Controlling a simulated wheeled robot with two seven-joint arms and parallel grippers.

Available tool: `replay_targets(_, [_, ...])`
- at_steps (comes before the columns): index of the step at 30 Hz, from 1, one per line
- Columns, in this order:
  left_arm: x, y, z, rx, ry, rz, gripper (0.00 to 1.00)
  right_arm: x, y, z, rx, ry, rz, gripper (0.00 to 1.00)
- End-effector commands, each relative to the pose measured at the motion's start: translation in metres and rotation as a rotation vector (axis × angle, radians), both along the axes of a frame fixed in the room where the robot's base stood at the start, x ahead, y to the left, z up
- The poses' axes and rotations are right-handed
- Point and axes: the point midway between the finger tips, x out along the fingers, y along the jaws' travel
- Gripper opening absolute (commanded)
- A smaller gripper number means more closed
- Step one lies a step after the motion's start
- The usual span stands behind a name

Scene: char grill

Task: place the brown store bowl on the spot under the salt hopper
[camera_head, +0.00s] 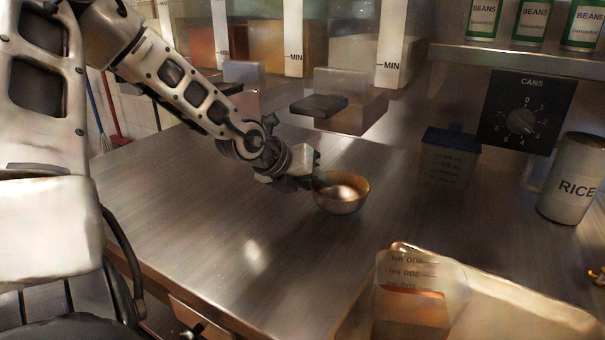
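A small brown, metallic-looking bowl (345,206) is upright at the middle of the steel counter. My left gripper (314,180) reaches in from the left and meets the bowl's left rim. Its fingertips are small and partly hidden by the gripper body and rim, so I cannot tell whether they are closed on it. I cannot tell whether the bowl rests on the counter or is slightly raised. Hoppers with MIN marks (350,45) stand behind. No salt label is readable, so I cannot tell which is the salt hopper. My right gripper is out of view.
A dark dispenser lever (318,106) juts out behind the bowl. A clear measuring container (415,300) and a tray (520,305) are at front right. The counter (220,235) left of the bowl is clear.

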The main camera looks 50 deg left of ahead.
Motion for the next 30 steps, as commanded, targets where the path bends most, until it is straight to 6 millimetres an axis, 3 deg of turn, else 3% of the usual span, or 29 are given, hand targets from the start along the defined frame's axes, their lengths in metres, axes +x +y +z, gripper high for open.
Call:
replay_targets(6, [-0.023,0.002,0.023,0.002,-0.005,0.0,0.33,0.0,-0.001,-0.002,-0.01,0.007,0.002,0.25])
replay_targets(12, [-0.033,0.003,0.03,0.002,0.0,0.0,0.33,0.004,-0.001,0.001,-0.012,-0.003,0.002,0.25])
replay_targets(30, [-0.035,0.003,0.03,0.002,0.0,0.0,0.33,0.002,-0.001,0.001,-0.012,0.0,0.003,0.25])
